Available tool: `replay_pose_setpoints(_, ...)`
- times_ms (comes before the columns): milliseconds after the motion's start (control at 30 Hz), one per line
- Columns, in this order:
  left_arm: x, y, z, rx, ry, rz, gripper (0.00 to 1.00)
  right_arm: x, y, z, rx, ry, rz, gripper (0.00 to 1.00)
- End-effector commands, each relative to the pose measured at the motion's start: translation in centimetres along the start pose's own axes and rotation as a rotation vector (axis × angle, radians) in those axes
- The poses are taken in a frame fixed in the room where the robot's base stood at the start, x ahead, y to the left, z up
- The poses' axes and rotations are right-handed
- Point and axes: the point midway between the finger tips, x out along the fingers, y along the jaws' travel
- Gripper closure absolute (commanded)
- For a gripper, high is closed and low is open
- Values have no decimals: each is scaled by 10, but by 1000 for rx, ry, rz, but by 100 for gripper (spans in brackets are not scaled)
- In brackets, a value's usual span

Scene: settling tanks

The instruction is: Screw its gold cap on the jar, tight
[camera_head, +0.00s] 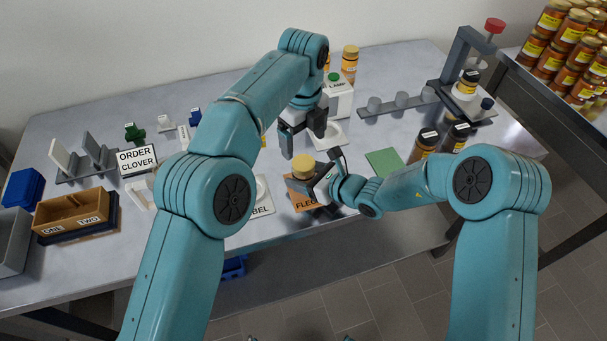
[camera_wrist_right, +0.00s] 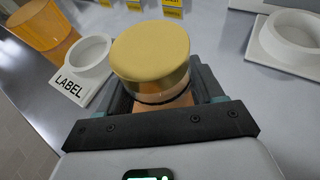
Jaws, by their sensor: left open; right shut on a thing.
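The gold cap (camera_head: 303,165) sits on top of the jar, and it also shows in the right wrist view (camera_wrist_right: 150,53). Only a narrow band of the jar (camera_wrist_right: 160,92) shows below the cap; how tight the cap is cannot be told. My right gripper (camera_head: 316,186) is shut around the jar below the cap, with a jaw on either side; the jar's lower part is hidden. My left gripper (camera_head: 302,140) is open and empty, pointing down just above and behind the cap, apart from it.
A white ring-shaped holder (camera_head: 329,136) lies behind the jar, and a white LABEL holder (camera_head: 262,197) to its left. An orange labelled block (camera_head: 303,200) is close by the right gripper. A green mat (camera_head: 384,162) and dark jars (camera_head: 455,138) stand right; a brown tray (camera_head: 75,211) lies left.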

Motion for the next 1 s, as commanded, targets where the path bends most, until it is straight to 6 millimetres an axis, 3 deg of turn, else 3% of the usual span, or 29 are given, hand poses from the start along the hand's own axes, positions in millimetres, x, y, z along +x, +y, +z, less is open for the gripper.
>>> replay_pose_setpoints(300, -5, 0, 0, 1, 1, 1, 12, 0, 0, 0, 0, -1, 0, 100)
replay_pose_setpoints(333, -5, 0, 0, 1, 1, 1, 12, 0, 0, 0, 0, -1, 0, 30)
replay_pose_setpoints(400, -5, 0, 0, 0, 1, 1, 12, 0, 0, 0, 0, -1, 0, 7)
replay_pose_setpoints(433, -5, 0, 0, 0, 1, 1, 12, 0, 0, 0, 0, -1, 0, 4)
replay_pose_setpoints(767, -4, 0, 0, 0, 1, 0, 12, -3, 0, 0, 0, -1, -1, 4)
replay_pose_setpoints(867, -1, 0, 0, 0, 1, 0, 12, -14, -1, 0, 0, 0, -2, 4)
replay_pose_setpoints(1000, 4, 0, 0, 0, 1, 0, 12, -44, -2, -1, 0, -1, -4, 4)
